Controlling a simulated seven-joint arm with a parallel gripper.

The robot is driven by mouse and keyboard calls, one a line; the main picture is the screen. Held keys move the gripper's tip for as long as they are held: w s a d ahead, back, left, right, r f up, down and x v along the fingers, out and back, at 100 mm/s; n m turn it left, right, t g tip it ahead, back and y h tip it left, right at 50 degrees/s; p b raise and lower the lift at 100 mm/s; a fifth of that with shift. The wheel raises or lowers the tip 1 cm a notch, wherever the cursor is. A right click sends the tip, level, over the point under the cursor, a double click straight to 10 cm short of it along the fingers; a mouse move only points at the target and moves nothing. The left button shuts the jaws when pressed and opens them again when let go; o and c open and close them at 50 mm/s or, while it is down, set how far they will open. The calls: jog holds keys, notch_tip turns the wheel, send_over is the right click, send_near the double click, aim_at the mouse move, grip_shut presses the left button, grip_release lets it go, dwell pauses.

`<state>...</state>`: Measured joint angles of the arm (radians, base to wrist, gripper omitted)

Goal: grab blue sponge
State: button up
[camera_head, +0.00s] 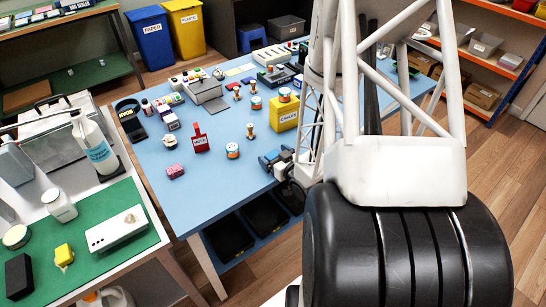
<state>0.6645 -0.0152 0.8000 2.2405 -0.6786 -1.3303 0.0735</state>
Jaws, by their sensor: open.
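I cannot make out a clearly blue sponge in this view. A yellow sponge-like piece (64,255) lies on the green mat at the lower left. A small pink block (176,171) lies on the near left part of the blue table. My gripper (272,160) shows small at the table's right front edge, with its jaws open. It is well to the right of both blocks, and I see nothing held in it. My white and black arm parts cover the right half of the view and hide part of the table.
The blue table (207,203) has a clear front-left area. A red box (199,139), a yellow box (284,113) and several stamps stand farther back. Black bins (228,236) sit below.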

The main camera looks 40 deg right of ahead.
aim_at(275, 156)
jog(key=shift+c, duration=0.3)
jog(key=c, duration=1)
jog(key=shift+r, duration=0.15)
jog(key=shift+r, duration=4.8)
